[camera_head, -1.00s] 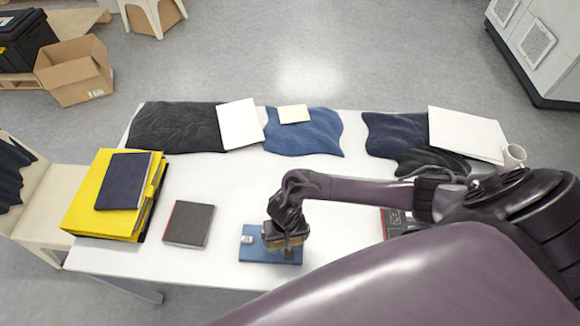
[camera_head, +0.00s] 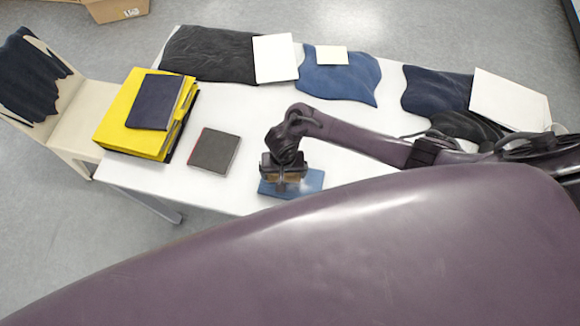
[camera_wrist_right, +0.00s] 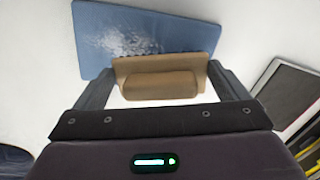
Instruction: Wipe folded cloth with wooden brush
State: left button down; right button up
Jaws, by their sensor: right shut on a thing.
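The folded cloth (camera_head: 312,181) is a flat blue rectangle near the front edge of the white table. It also shows in the right wrist view (camera_wrist_right: 105,35), with a pale speckled patch on its surface. My right gripper (camera_head: 285,175) is over the left and middle part of the cloth. In the right wrist view, it is shut on the wooden brush (camera_wrist_right: 160,86), a tan block with a rounded grip between the two fingers. The brush overlaps the cloth's near edge there; I cannot tell whether its bristles touch. My left gripper is not in view.
A dark book (camera_head: 214,152) lies left of the cloth. Yellow binders (camera_head: 117,133) with a navy book (camera_head: 154,101) on top stand at the left end. Dark and blue garments and white boards line the back. A chair (camera_head: 85,115) stands left.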

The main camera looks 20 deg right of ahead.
jog(key=shift+w+d+r, duration=0.1)
jog(key=shift+w+d, duration=0.05)
jog(key=shift+d, duration=0.15)
jog(key=shift+s+d+r, duration=0.1)
jog(key=shift+s+d, duration=0.8)
jog(key=shift+d, duration=0.4)
jog(key=shift+s+d+r, duration=0.1)
jog(key=shift+s+d, duration=0.8)
jog(key=shift+d, duration=0.4)
jog(key=shift+s+d+r, duration=0.1)
jog(key=shift+s+d, duration=0.8)
jog(key=shift+d, duration=0.4)
jog(key=shift+s+d+r, duration=0.1)
jog(key=shift+s+d, duration=0.2)
jog(key=shift+d, duration=0.1)
jog(key=shift+w+a+r, duration=0.1)
jog(key=shift+w+a, duration=0.9)
jog(key=shift+a, duration=0.5)
jog(key=shift+w+a+r, duration=0.1)
jog(key=shift+w+a, duration=0.95)
jog(key=shift+a, duration=0.45)
jog(key=shift+w+a+r, duration=0.1)
jog(key=shift+w+a, duration=0.9)
jog(key=shift+a, duration=0.5)
jog(key=shift+d, duration=0.1)
jog(key=shift+a+r, duration=0.2)
jog(key=shift+r, duration=2.1)
jog(key=shift+d+r, duration=0.15)
jog(key=shift+r, duration=0.6)
